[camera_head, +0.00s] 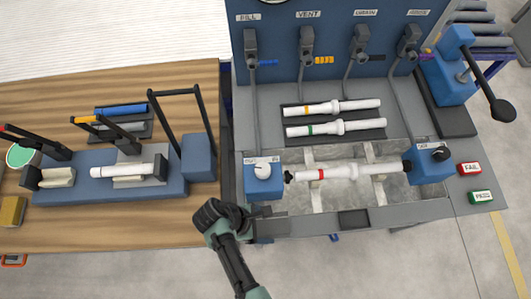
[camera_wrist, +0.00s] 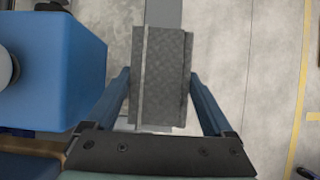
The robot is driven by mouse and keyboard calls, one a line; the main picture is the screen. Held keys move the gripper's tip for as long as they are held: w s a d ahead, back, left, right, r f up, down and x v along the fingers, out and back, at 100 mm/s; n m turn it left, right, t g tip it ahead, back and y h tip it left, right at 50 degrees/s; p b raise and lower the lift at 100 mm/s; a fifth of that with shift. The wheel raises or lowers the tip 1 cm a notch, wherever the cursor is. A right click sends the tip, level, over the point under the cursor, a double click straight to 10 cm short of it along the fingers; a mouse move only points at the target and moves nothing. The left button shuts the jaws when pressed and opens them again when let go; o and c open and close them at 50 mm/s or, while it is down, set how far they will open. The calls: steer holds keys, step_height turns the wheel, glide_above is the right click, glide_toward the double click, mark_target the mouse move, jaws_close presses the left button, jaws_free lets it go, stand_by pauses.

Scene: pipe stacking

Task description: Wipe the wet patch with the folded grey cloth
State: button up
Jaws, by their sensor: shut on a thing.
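In the wrist view the folded grey cloth (camera_wrist: 163,60) is a flat, textured grey rectangle with a fold line along its left side. My gripper (camera_wrist: 158,80) has a blue finger on each side of it and is shut on it. In the head view my gripper (camera_head: 268,228) is at the front edge of the test bench, just below the left blue block (camera_head: 263,183); the cloth is hard to make out there. I cannot make out a distinct wet patch in either view.
A white pipe (camera_head: 345,173) spans the metal basin between the left block and the right blue block (camera_head: 430,162). Two pipes lie on a dark rack (camera_head: 333,120) behind. A wooden table (camera_head: 120,222) with a blue clamp fixture (camera_head: 198,157) stands left. Floor in front is clear.

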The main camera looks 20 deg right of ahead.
steer(key=shift+r+p, duration=2)
steer(key=shift+r, duration=0.3)
steer(key=shift+w+a, duration=0.1)
steer(key=shift+a, duration=0.05)
